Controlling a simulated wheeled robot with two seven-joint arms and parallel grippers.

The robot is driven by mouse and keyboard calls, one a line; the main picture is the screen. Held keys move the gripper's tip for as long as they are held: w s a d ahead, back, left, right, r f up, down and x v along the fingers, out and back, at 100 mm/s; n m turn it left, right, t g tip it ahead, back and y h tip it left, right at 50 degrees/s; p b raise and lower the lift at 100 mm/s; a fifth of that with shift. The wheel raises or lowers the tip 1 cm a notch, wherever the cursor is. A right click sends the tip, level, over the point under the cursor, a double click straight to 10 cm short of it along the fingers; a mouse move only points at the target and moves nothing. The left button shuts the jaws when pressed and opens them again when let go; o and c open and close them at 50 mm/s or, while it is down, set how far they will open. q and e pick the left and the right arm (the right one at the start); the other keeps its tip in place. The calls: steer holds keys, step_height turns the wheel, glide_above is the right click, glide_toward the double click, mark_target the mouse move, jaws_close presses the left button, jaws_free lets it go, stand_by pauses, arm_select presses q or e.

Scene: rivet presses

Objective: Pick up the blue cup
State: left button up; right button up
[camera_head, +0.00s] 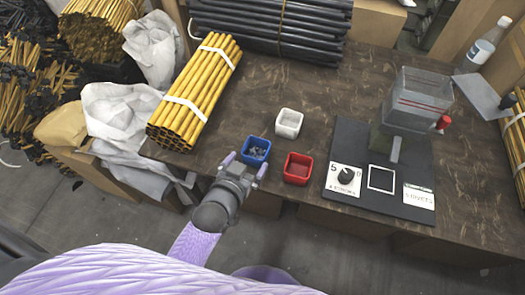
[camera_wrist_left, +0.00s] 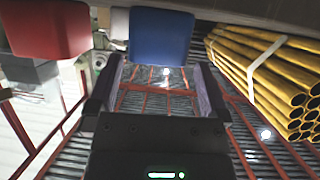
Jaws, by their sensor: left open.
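The blue cup (camera_head: 256,143) stands near the front edge of the table, with small grey pieces inside. My left gripper (camera_head: 245,164) is open at the table's front edge, just in front of the cup, with its fingers pointing towards it. In the left wrist view the blue cup (camera_wrist_left: 160,38) is straight ahead, beyond and between the spread fingertips (camera_wrist_left: 160,72). Nothing is between the fingers. I cannot tell whether a finger touches the cup. My right gripper is not in view.
A red cup (camera_head: 297,168) stands to the right of the blue one, and a white cup (camera_head: 289,123) behind. Yellow tubes (camera_head: 197,90) lie to the left. A rivet press (camera_head: 415,105) on a black base (camera_head: 350,150) is on the right. Bare table lies behind the cups.

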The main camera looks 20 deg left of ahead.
mark_target(260, 148)
arm_select(q)
steer(key=b+x, duration=0.1)
steer(key=x, duration=0.1)
steer(key=f+b+x, duration=0.1)
steer(key=x, duration=0.1)
steer(key=b+x, duration=0.1)
steer(key=x, duration=0.1)
steer(key=shift+s+f, duration=0.15)
steer(key=shift+s, duration=0.1)
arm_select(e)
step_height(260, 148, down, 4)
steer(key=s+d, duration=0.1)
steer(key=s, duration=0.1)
arm_select(q)
steer(key=shift+w, duration=0.15)
steer(key=shift+r, duration=0.2)
steer(key=shift+c, duration=1.3)
steer(key=c, duration=0.7)
steer(key=shift+r+p, duration=2.85)
steer(key=shift+r, duration=2.1)
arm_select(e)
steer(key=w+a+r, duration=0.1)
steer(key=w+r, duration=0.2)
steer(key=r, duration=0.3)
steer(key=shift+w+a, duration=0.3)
